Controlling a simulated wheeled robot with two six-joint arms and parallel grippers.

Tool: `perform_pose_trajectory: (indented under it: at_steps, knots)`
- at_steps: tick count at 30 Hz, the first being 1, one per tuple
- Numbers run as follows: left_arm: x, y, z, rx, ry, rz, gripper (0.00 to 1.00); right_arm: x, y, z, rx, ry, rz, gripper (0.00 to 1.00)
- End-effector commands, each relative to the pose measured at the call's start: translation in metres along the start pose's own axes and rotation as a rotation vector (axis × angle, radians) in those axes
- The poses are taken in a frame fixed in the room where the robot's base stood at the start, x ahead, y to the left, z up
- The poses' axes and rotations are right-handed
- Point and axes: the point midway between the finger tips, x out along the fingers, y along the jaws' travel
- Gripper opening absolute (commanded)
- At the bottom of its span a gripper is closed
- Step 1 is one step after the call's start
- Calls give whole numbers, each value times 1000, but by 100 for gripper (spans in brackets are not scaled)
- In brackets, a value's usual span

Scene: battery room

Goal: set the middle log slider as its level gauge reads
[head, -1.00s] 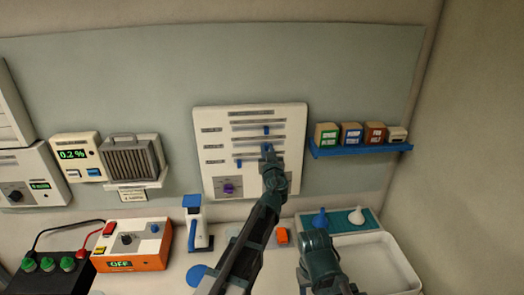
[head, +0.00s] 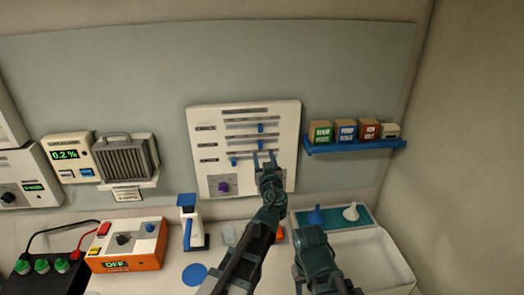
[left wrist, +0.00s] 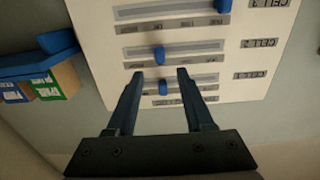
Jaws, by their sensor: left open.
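A white panel (head: 203,122) on the wall carries three horizontal sliders with blue knobs. The middle slider's knob (head: 260,144) is right of its track's centre, nearly below the top knob (head: 261,127). The bottom knob (head: 234,161) is far left. The left wrist view shows the panel upside down, with the middle knob (left wrist: 159,55) beyond my fingers. My left gripper (head: 265,157) is open and empty, its fingers apart just below the middle knob. My right arm is at the lower right; its jaws cannot be made out. I cannot make out the level gauge.
A purple dial (head: 223,187) is on the panel's lower left. A blue shelf (head: 355,147) with several small boxes is to the right. An orange device (head: 145,260), a blue-handled dispenser (head: 189,215) and a white tray (head: 400,272) stand on the counter.

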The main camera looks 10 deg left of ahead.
Motion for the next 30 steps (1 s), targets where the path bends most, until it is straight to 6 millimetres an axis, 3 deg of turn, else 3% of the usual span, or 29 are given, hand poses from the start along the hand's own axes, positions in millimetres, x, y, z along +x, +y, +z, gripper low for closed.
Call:
perform_pose_trajectory:
  at_steps: [1, 3, 12, 26, 30]
  knots:
    - [-16, -2, 0, 0, 0, 2, 52, 0, 0, 0, 0, 0, 0, 50]
    - [-30, -1, 0, 0, 0, 2, 52, 0, 0, 0, 0, 0, 0, 50]
    - [-68, -1, 0, 0, 0, 0, 52, 0, 0, 0, 0, 0, 0, 50]
    - [-73, -1, 0, 0, -1, -2, 52, 0, 0, 0, 0, 0, 0, 50]
    - [-70, -24, 12, 15, -54, -70, 52, 0, 0, 0, 0, 0, 0, 50]
